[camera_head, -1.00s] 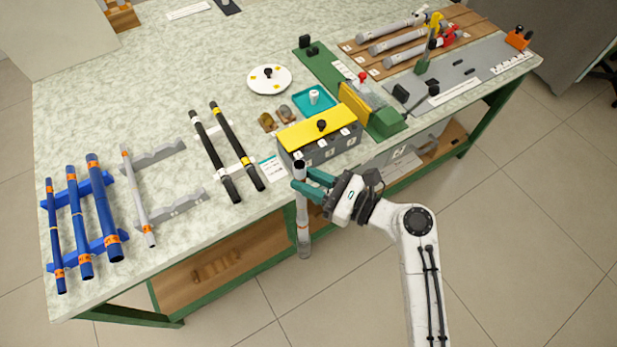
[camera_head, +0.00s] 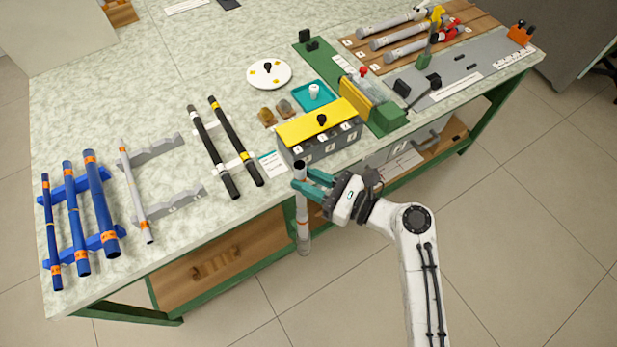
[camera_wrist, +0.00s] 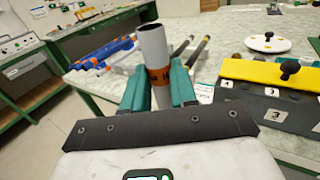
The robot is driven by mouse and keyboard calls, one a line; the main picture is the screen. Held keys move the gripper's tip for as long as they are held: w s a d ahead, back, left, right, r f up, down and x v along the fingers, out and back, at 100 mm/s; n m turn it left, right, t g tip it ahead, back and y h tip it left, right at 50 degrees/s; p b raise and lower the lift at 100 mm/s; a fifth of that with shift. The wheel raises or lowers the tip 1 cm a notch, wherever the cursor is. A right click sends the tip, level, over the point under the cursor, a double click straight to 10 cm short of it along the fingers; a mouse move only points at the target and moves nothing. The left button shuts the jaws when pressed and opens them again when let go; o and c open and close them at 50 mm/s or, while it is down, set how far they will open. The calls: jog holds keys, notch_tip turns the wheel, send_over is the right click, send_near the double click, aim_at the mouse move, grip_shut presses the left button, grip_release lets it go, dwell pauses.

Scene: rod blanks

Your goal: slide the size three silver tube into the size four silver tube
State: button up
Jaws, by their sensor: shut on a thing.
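My gripper (camera_head: 314,184) has teal fingers and is shut on a silver tube (camera_head: 302,225) with an orange band. The tube hangs upright in front of the table's front edge, and its open top end shows dark in the head view. The wrist view shows the same tube (camera_wrist: 153,45) between the fingers (camera_wrist: 160,90), with its orange label partly hidden. A thinner silver tube (camera_head: 135,193) with orange bands lies on the grey notched rests (camera_head: 175,204) at the left of the table. I cannot read the size on either tube.
Blue tubes (camera_head: 101,205) lie on blue rests at the far left. Black tubes (camera_head: 231,142) lie on white rests at the middle. A grey box with a yellow lid (camera_head: 318,127) stands close behind my gripper. The floor in front is clear.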

jog(key=shift+f+b, duration=1.4)
jog(key=shift+f, duration=0.9)
jog(key=o, duration=0.9)
jog(key=v, duration=1.1)
jog(key=shift+b, duration=0.45)
